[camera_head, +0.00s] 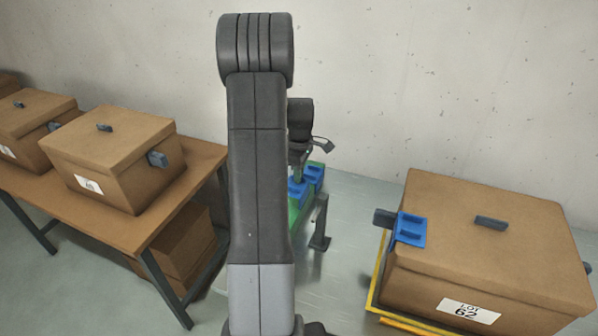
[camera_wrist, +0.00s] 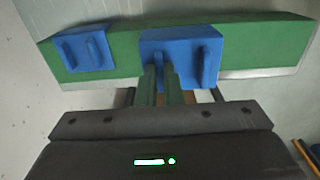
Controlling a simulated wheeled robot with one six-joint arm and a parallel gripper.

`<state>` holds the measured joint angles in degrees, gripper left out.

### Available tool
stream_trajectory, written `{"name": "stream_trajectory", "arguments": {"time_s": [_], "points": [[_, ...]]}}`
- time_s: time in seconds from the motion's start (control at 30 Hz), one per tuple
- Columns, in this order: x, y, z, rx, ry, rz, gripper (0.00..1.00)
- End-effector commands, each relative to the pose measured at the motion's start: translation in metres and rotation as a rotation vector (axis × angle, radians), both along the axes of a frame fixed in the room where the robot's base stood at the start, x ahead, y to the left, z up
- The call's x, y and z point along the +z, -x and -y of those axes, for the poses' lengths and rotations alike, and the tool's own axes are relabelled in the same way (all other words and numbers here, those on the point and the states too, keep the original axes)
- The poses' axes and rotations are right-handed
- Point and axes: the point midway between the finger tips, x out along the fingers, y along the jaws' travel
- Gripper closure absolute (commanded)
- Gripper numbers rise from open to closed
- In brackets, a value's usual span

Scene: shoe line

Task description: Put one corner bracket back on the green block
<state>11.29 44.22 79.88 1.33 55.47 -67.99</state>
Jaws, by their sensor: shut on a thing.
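The green block (camera_wrist: 255,45) runs across the top of the wrist view; part of it shows behind my arm in the head view (camera_head: 294,212). My gripper (camera_wrist: 161,80) is shut on the upright rib of a blue corner bracket (camera_wrist: 180,44), which lies against the green block's edge. Whether it is fully seated I cannot tell. A second blue bracket (camera_wrist: 82,50) sits on the block to the left, apart from the held one. In the head view, a further blue bracket (camera_head: 411,230) rests on the edge of a lidded box by its side handle.
The brown box (camera_head: 440,285) labelled LOT 62 stands in a yellow frame (camera_head: 377,275) at right. A table (camera_head: 190,190) with brown boxes stands at left, another box (camera_head: 180,245) beneath it. A dark post (camera_head: 320,225) stands near the block. A concrete wall is behind.

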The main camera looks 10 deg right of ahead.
Motion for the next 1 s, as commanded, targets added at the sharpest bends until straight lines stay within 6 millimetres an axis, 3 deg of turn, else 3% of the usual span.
{"name": "stream_trajectory", "arguments": {"time_s": [0.5, 1.0], "points": [[-0.055, 0.000, 0.000, 0.000, -0.001, -0.001, 1.00], [-0.062, 0.000, 0.000, 0.000, -0.001, -0.001, 1.00]]}}
